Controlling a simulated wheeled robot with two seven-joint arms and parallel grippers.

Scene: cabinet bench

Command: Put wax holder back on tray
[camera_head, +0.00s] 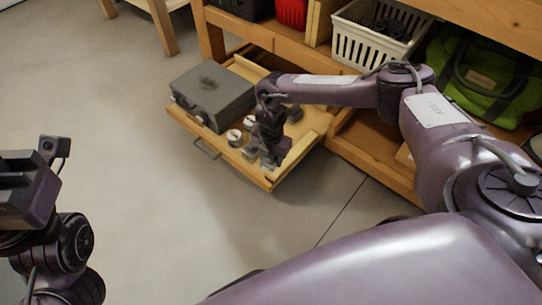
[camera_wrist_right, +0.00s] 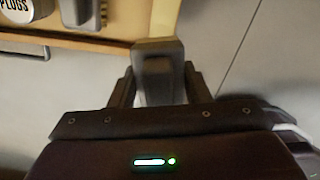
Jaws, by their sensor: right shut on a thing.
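My right gripper (camera_head: 272,157) is over the front right part of the wooden pull-out tray (camera_head: 230,166). In the right wrist view its two fingers (camera_wrist_right: 158,88) are shut on a grey, block-like thing (camera_wrist_right: 160,62), which I take to be the wax holder. It overlaps the tray's wooden edge (camera_wrist_right: 90,42) in that view; I cannot tell whether it touches the tray. In the head view the held thing is small and mostly hidden by the gripper. My left gripper (camera_head: 25,188) is at the left edge, away from the tray, its fingers unclear.
A grey case (camera_head: 212,92) fills the tray's back left. Round tins (camera_head: 234,137) stand beside my right gripper; one in the wrist view reads "PLUGS" (camera_wrist_right: 22,10). A white basket (camera_head: 372,48) and green bag (camera_head: 478,82) sit on shelves behind. Floor in front is clear.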

